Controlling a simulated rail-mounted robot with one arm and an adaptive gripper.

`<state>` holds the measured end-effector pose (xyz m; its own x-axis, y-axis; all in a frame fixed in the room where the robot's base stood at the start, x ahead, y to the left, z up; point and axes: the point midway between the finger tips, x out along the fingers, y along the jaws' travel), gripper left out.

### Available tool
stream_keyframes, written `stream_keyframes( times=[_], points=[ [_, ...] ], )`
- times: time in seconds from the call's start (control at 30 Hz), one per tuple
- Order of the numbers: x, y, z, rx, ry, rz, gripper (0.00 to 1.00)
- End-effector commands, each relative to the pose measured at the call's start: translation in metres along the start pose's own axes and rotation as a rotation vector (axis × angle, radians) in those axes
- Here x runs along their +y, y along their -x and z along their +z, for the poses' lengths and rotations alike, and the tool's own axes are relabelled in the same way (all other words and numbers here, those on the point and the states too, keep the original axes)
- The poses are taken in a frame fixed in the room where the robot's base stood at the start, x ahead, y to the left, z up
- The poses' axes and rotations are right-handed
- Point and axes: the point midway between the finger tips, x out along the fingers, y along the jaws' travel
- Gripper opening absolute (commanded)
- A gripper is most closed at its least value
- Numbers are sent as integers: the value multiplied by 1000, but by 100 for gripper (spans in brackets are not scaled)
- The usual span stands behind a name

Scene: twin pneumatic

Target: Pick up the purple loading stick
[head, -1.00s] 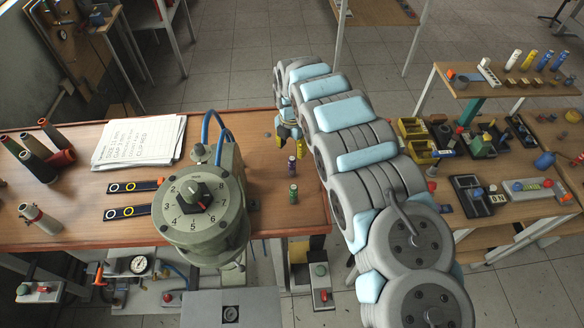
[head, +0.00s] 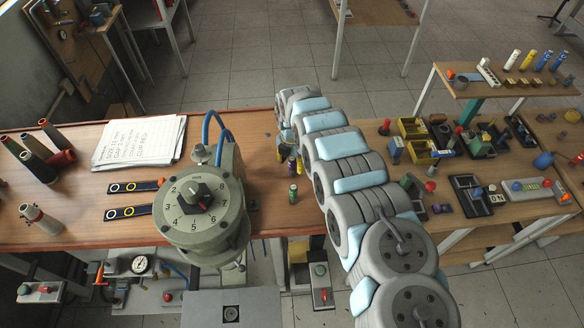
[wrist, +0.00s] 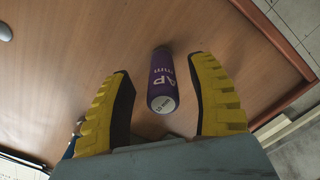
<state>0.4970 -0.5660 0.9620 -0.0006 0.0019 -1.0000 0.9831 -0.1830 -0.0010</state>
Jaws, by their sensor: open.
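The purple loading stick (wrist: 162,80) is a short purple cylinder with white lettering and a pale end face. In the wrist view it lies in line with the gap between the fingers of my gripper (wrist: 164,100), with clear space on both sides. My gripper's yellow, dark-padded fingers are open and empty. In the head view the purple stick (head: 292,166) stands on the wooden bench, close beside my gripper, which is mostly hidden behind my arm. A green stick (head: 293,194) stands just in front of it.
A grey-green dial machine (head: 200,200) with a blue hose stands left of the sticks. The bench's right edge is near the sticks. A cluttered second table (head: 480,225) stands to the right.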

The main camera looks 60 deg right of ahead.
Motion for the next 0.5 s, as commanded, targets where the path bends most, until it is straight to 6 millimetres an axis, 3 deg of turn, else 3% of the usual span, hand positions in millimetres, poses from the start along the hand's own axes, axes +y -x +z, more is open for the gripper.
stream_keyframes(
  times=[0.23, 0.5],
  points=[
    [-1, -24, -3, 1, 2, 2, 58],
    [-2, -31, 0, -4, -1, 1, 58]
  ],
)
